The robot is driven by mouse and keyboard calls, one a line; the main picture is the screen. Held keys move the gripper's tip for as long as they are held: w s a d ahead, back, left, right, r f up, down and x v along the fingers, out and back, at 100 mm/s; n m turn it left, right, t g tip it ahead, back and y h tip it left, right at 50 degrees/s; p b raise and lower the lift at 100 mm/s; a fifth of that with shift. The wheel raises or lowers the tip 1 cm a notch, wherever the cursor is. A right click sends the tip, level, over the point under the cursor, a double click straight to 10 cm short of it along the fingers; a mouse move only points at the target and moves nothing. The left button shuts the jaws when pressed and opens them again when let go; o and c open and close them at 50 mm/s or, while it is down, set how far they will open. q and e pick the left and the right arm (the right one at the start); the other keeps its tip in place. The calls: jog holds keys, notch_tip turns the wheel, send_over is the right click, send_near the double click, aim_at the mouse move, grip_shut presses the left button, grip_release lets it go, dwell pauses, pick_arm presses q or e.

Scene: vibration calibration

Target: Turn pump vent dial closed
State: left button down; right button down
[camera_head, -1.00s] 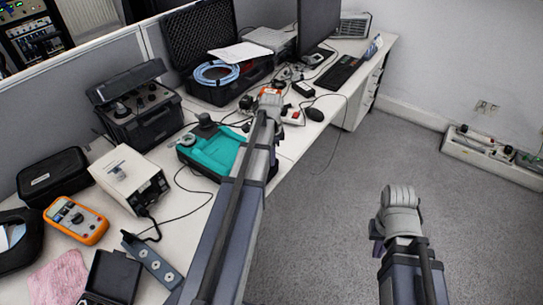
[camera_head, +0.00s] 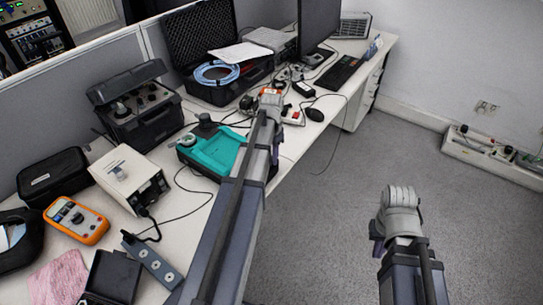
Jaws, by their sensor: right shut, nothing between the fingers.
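A teal unit (camera_head: 218,153), which looks like the pump, lies on the desk left of my left arm. A black round knob (camera_head: 205,127) stands at its back edge and a small round gauge (camera_head: 188,140) sits at its left corner. I cannot tell which part is the vent dial. My left arm crosses in front of the unit's right side and hides part of it. Its fingers are hidden, with only a small dark part (camera_head: 273,167) showing beside the arm. My right gripper (camera_head: 377,231) is mostly hidden behind my right arm, over the floor, shut and away from the desk.
A black case with dials (camera_head: 145,115), a white box instrument (camera_head: 130,178), an orange multimeter (camera_head: 77,220) and a power strip (camera_head: 152,262) crowd the desk's left. An open black case (camera_head: 213,90) stands behind. Cables cross the desk. The floor (camera_head: 330,235) at right is clear.

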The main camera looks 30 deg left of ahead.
pick_arm(q)
jog(key=n, duration=0.5)
jog(key=shift+n, duration=0.3)
jog(key=n, duration=0.5)
jog(key=shift+a+n, duration=0.1)
jog(key=shift+n, duration=0.2)
jog(key=c, duration=0.6)
grip_release()
jog(key=shift+r, duration=0.1)
notch_tip(320, 180, up, 8)
jog(key=p, duration=0.8)
